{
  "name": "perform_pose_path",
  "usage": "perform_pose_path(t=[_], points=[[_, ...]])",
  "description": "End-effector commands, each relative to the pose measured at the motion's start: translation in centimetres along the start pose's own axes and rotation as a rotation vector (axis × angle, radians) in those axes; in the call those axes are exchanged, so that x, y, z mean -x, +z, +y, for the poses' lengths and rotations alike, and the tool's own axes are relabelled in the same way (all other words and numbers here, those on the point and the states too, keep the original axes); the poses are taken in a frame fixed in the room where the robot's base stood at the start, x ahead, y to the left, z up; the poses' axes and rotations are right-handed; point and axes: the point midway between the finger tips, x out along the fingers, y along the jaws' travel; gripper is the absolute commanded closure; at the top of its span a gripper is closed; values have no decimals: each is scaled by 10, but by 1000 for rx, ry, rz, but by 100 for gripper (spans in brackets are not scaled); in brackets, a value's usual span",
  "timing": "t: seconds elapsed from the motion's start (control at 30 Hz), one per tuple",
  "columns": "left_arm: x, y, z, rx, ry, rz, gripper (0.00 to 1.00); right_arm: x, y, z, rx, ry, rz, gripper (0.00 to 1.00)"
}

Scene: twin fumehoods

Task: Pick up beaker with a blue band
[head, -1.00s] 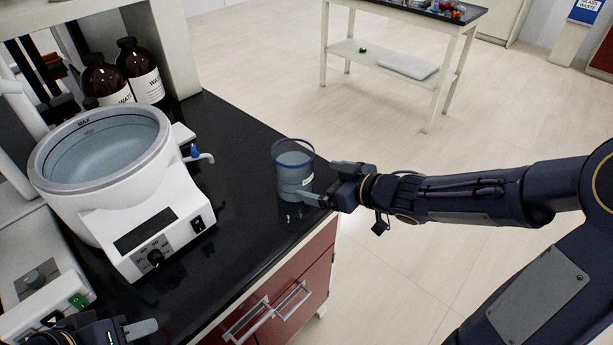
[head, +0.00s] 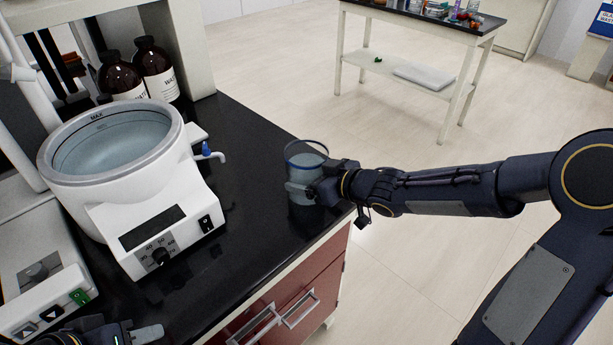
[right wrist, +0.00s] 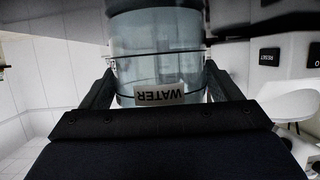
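The beaker with a blue band (head: 303,178) stands upright on the black counter near its right edge. It is clear, with a blue ring near its rim and pale liquid inside. The right wrist view shows it close up (right wrist: 160,65), upside down, with a "WATER" label. My right gripper (head: 304,190) reaches it from the right. Its fingers (right wrist: 160,82) are spread wide, one on each side of the beaker and very close to the glass; firm contact cannot be made out. My left gripper (head: 140,334) is at the bottom left, partly cut off, away from the beaker.
A white water bath (head: 150,215) stands on the counter (head: 255,190) left of the beaker. Two brown bottles (head: 153,68) stand behind it. Another white device (head: 40,285) is at the left. A side table (head: 420,75) stands across the floor.

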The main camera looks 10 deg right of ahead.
Motion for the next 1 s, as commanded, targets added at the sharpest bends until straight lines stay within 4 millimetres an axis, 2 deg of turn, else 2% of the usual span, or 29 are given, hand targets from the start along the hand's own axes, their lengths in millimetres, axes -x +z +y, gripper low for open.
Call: perform_pose_path(t=[0.03, 0.3, 0.57, 0.67, 1.0], points=[[0, 0, 0, 0, 0, 0, 64, 0, 0, 0, 0, 0, 0, 31], [0, 0, 0, 0, 0, 0, 64, 0, -2, 0, 2, 0, 5, 64], [3, -2, 1, 0, 0, 0, 64, 2, -7, 0, 2, 1, 5, 64], [10, -5, 5, 0, 0, 0, 64, 7, -19, 0, 3, 1, 6, 64], [47, -24, 21, 0, 0, 0, 64, 32, -79, 0, 3, 1, 6, 64]])
